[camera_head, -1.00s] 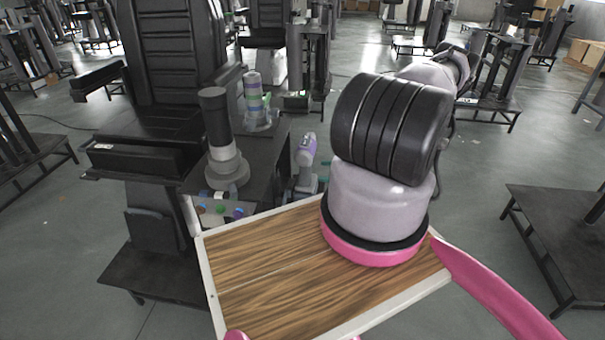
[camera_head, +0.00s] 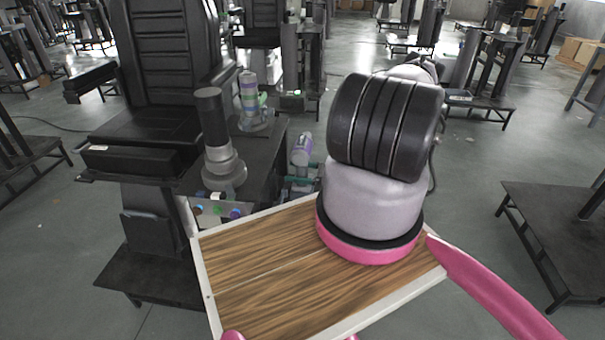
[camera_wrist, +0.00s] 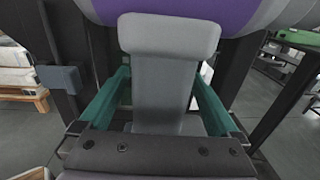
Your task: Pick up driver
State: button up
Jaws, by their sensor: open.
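The driver (camera_head: 302,147), purple and grey, stands upright beside the dark table, behind the far edge of the wooden tray. In the wrist view its grey handle (camera_wrist: 168,62) fills the middle, with the purple body across the top. My gripper (camera_wrist: 161,90) is open, with one teal finger on each side of the handle. Gaps show between the fingers and the handle, so it is not gripped. In the head view my gripper (camera_head: 301,183) shows as teal parts low on the driver; my arm hides the rest.
The dark table (camera_head: 262,150) left of the driver carries a black and grey cylindrical device (camera_head: 219,145) and a banded purple, white and green one (camera_head: 251,100). A panel with coloured buttons (camera_head: 217,211) faces the wooden tray (camera_head: 265,265).

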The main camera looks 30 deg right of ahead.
jog(key=shift+w+a, duration=0.2)
jog(key=shift+a, duration=0.05)
grip_shut()
jog(key=shift+r, duration=0.1)
